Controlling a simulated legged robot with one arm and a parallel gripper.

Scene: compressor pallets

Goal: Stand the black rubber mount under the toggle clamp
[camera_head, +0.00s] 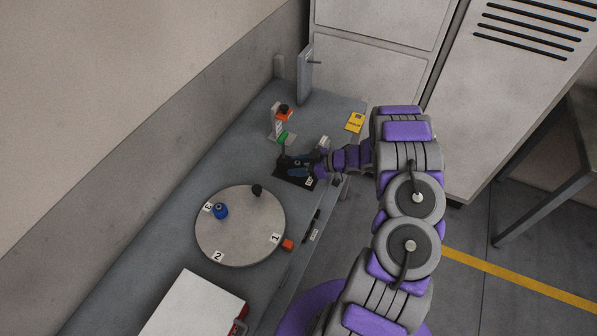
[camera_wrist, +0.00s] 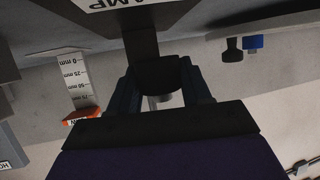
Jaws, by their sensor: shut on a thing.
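The black rubber mount (camera_head: 257,190) stands upright on the round grey turntable (camera_head: 240,245), near its far edge. It also shows in the wrist view (camera_wrist: 233,48), upside down like the rest of that picture, beside the blue piece. The toggle clamp (camera_head: 296,177) has a dark base with a white label; in the wrist view the label (camera_wrist: 110,4) ends in "AMP". My gripper (camera_head: 290,163) is at this clamp, its fingers (camera_wrist: 163,84) shut around a dark upright part, apparently the clamp's handle. The fingers partly hide that part, and the space under the clamp is unclear.
A blue piece (camera_head: 221,210) stands on the turntable by label 3. A scale post (camera_head: 275,126) with an orange slider stands behind the clamp. The bench left of the turntable is clear.

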